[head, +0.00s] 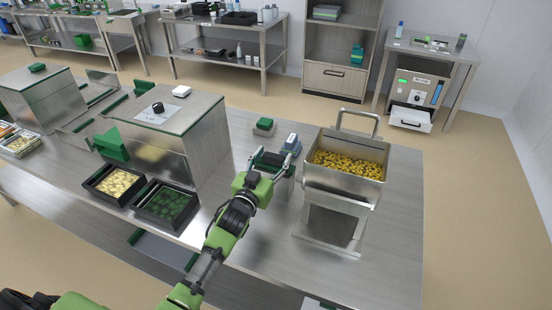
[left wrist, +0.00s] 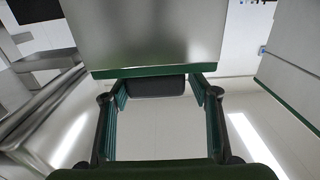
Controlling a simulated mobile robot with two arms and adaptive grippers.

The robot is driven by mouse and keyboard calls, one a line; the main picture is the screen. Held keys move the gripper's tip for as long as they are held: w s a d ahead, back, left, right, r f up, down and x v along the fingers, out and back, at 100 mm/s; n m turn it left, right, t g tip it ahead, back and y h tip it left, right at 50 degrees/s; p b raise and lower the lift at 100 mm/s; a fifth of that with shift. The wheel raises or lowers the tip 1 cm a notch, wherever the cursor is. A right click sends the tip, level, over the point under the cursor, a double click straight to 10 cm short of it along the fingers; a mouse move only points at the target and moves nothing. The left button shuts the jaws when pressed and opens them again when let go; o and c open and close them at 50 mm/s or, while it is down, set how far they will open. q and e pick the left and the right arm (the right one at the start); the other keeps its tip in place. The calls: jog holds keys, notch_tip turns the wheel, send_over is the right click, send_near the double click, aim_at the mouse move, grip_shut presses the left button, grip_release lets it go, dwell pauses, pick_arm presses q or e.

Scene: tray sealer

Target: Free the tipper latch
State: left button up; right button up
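The tipper appears to be the steel bin (head: 343,184) of yellow pieces at the right of the table, upright on a steel stand (head: 330,227) with a loop handle (head: 358,122) behind it. I cannot make out its latch for certain. My left gripper (head: 272,161) is just left of the bin, apart from it. In the left wrist view its two green-padded fingers (left wrist: 158,110) stand wide apart. A dark grey block (left wrist: 155,87) shows between the fingertips, below a green-edged steel panel (left wrist: 150,35); contact cannot be told. My right gripper is not in view.
A steel housing with a black knob (head: 158,108) stands left of my left arm. Two black trays (head: 120,203) lie before it. A green-topped block (head: 264,126) and a blue-grey object (head: 290,142) sit beyond my gripper. The table's right front is clear.

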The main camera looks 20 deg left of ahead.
pick_arm(q)
jog(key=shift+a, duration=0.1)
jog(key=s, duration=1.2)
jog(key=shift+a, duration=0.2)
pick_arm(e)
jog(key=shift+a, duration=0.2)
